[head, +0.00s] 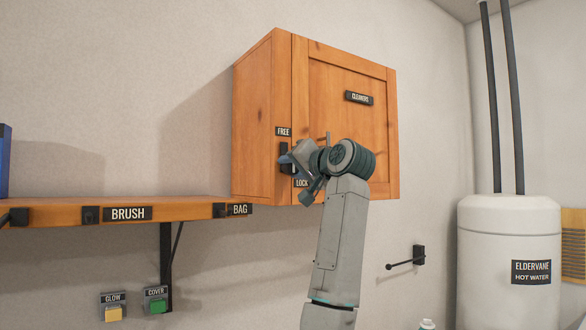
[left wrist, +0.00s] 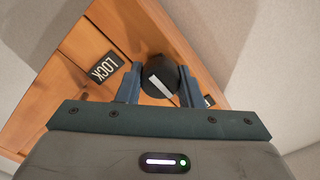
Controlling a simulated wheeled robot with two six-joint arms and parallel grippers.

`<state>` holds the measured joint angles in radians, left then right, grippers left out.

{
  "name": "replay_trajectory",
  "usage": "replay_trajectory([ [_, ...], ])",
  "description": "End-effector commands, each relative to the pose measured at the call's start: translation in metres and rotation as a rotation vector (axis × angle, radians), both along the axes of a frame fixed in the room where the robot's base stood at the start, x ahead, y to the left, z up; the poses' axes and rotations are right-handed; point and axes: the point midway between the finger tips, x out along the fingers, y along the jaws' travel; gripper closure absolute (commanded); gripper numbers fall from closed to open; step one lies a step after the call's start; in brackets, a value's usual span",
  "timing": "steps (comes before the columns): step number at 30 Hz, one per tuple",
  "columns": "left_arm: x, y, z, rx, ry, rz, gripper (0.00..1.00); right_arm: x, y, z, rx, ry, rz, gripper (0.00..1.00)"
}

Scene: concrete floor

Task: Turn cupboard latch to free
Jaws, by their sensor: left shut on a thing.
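The wooden cupboard (head: 262,110) hangs on the wall with its door (head: 340,118) closed. Its dark latch (head: 283,150) sits on the front's left strip, between the FREE label (head: 283,132) above and the LOCK label (head: 302,183) below. My left gripper (head: 288,160) is shut on the latch and partly hides it in the head view. In the left wrist view, the round black latch knob (left wrist: 152,69) with a white line sits between the two fingers. The LOCK label (left wrist: 105,66) shows left of it; another label at the right is mostly hidden. My right gripper is not in view.
A shelf (head: 70,211) with BRUSH and BAG labels is at the left. Below are GLOW (head: 113,312) and COVER (head: 157,300) switches. A wall hook (head: 405,262) and a white water heater (head: 510,235) are at the right.

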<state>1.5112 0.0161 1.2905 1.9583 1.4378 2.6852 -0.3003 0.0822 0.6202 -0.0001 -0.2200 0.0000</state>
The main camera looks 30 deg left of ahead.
Motion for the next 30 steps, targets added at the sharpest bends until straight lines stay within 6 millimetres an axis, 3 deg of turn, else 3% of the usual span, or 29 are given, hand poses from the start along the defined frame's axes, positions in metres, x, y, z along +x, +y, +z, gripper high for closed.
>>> replay_trajectory([
  [10,0.001,0.000,-0.005,-0.007,0.005,0.001,0.89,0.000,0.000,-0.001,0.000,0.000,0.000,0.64],
  [11,0.001,0.000,-0.005,-0.006,0.005,0.002,0.61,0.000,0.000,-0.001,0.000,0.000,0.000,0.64],
  [13,0.001,0.000,-0.004,-0.006,0.005,0.001,0.47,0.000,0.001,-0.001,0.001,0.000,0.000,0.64],
  [14,0.001,0.000,-0.004,-0.005,0.004,0.001,0.45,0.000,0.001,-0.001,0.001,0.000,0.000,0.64],
  [23,0.000,-0.002,-0.002,-0.003,0.001,0.000,0.45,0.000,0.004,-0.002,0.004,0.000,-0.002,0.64],
  [30,-0.013,-0.035,-0.006,-0.003,0.000,-0.004,0.45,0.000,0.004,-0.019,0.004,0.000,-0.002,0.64],
])
